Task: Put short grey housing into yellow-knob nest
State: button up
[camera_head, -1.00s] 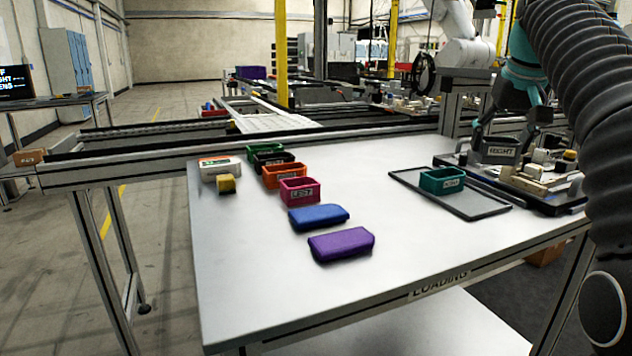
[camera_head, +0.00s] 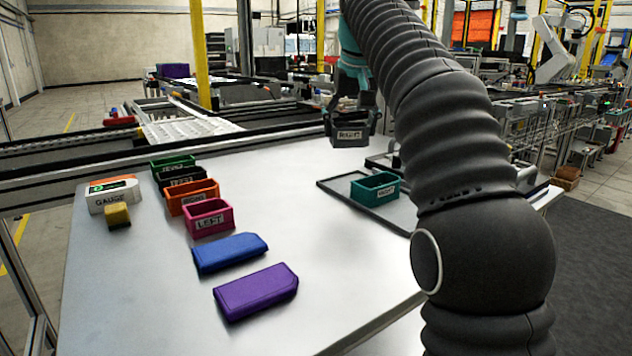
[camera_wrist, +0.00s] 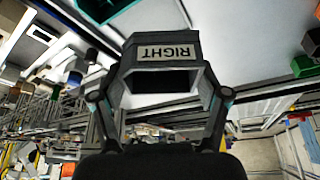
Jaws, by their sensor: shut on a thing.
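The grey housing (camera_head: 351,133), labelled RIGHT, is held in my gripper (camera_head: 352,118) near the far edge of the table. In the wrist view the housing (camera_wrist: 168,54) sits between the two fingers of my gripper (camera_wrist: 160,93), its dark opening showing. The fingers press on its two sides. The housing looks raised above the table, though the exact gap is unclear. The fixture (camera_head: 384,161) at the right of the table is mostly hidden behind my arm. I cannot make out a yellow-knob nest now.
A teal housing (camera_head: 375,189) stands on a dark tray (camera_head: 340,184). Pink (camera_head: 209,219), orange (camera_head: 192,197), black and green housings line the left, with blue (camera_head: 229,253) and purple (camera_head: 256,291) blocks nearer. A gauge box (camera_head: 112,193) is far left. The table middle is clear.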

jog(key=shift+s+m+h, duration=0.1)
jog(key=shift+m+h, duration=0.2)
jog(key=shift+m, duration=0.5)
jog(key=m+h, duration=0.1)
jog(key=m, duration=0.1)
jog(key=s+m+h, duration=0.1)
jog(key=m, duration=0.2)
jog(key=shift+d, duration=0.2)
jog(key=m, duration=0.2)
jog(key=s+m+g+h, duration=0.1)
jog(key=m, duration=0.2)
jog(key=shift+s+d+r+g+h, duration=0.1)
jog(key=shift+d+g+h, duration=0.05)
jog(key=shift+g+h, duration=0.15)
jog(key=shift+s+m, duration=0.15)
jog(key=shift+m, duration=0.15)
send_over(303, 206)
jog(key=a, duration=0.1)
jog(key=f, duration=0.4)
jog(key=s+f, duration=0.1)
jog(key=f, duration=0.1)
jog(key=shift+a+f, duration=0.1)
jog(key=shift+f, duration=0.3)
jog(key=shift+a+f, duration=0.15)
jog(key=shift+f, duration=0.75)
jog(key=shift+f+b, duration=0.8)
jog(key=shift+f, duration=0.35)
jog(key=shift+f, duration=0.2)
